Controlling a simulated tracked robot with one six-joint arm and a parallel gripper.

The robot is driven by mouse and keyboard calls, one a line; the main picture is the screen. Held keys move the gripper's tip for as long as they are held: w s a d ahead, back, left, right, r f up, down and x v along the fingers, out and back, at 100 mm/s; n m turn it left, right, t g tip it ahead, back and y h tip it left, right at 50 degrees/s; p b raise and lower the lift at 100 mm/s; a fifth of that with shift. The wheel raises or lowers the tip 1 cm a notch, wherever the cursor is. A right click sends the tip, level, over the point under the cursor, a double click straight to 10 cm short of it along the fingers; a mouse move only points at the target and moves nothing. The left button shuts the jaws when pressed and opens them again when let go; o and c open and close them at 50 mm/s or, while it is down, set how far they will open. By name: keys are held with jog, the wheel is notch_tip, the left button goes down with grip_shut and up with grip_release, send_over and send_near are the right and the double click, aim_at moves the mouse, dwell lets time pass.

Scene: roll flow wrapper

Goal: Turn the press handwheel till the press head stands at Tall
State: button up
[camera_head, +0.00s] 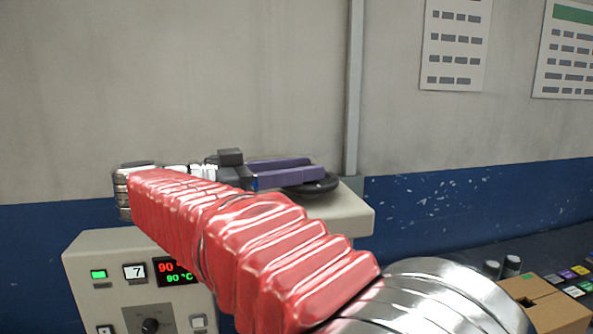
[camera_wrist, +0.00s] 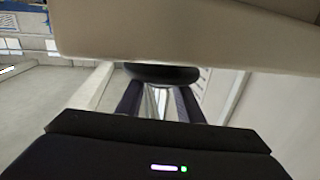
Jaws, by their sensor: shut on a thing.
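The black handwheel (camera_head: 322,186) shows as a dark rim at the top of the beige machine housing (camera_head: 356,214), partly behind my gripper. My gripper (camera_head: 314,172), with two long purple fingers, reaches in from the left and is shut on the handwheel. In the wrist view the fingers (camera_wrist: 160,98) run up to the dark handwheel (camera_wrist: 162,74), just beside the beige housing (camera_wrist: 190,35). The exact contact is hard to see. The press head and any Tall mark are not visible; my red-sleeved arm covers much of the housing front.
A control panel (camera_head: 88,250) with a green light, a 7 and red and green 90 readouts stands at lower left. A cardboard box (camera_head: 560,313) and small coloured items lie at lower right. A wall with a vertical pipe (camera_head: 354,90) is behind.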

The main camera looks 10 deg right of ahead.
jog(key=shift+g, duration=0.3)
jog(key=o, duration=1.1)
jog(key=shift+c, duration=0.2)
jog(key=shift+r, duration=0.1)
notch_tip(320, 180, up, 10)
jog(key=shift+f, duration=0.15)
